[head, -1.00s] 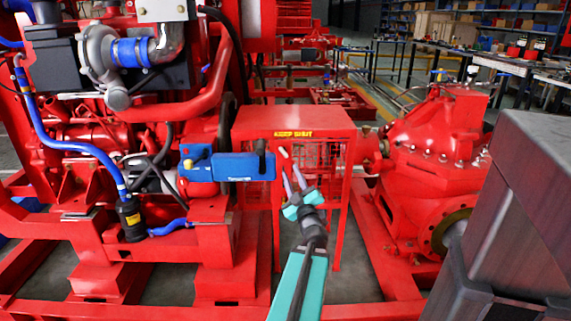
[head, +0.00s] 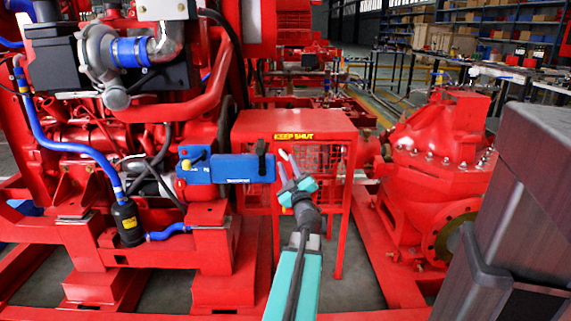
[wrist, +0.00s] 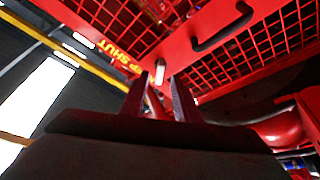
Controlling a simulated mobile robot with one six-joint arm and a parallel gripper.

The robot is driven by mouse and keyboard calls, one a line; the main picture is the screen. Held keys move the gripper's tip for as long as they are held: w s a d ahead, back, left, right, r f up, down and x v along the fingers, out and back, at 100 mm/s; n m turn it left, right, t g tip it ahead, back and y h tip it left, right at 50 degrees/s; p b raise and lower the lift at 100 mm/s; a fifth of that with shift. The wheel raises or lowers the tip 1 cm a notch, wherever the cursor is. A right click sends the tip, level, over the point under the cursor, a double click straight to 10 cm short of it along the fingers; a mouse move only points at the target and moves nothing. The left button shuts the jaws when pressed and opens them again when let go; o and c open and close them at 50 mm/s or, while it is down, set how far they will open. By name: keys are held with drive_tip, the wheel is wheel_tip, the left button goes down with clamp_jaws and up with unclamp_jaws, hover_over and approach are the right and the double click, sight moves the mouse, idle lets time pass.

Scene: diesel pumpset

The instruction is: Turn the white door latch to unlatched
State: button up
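The white door latch (head: 283,154) is a small pale bar, tilted a little, on the upper front of the red mesh guard (head: 333,123), just below the yellow "KEEP SHUT" lettering. In the wrist view the latch (wrist: 160,73) shows beyond and between my fingertips. My gripper (head: 287,166) is just below the latch in the head view. Its two fingers stand apart in the wrist view (wrist: 160,84), with a clear gap on either side of the latch. I cannot tell whether the fingertips reach around it or stop short of it. No contact is visible.
A black door handle (wrist: 222,28) is close by in the wrist view. A blue box-shaped part (head: 230,168) stands before the guard's left side. The red engine (head: 95,135) is at left, the red pump (head: 440,140) at right. Open floor shows under the guard.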

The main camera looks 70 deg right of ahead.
sight(284, 154)
drive_tip(key=shift+b+x, duration=0.3)
drive_tip(key=shift+x, duration=1)
drive_tip(key=shift+c, duration=0.4)
clamp_jaws()
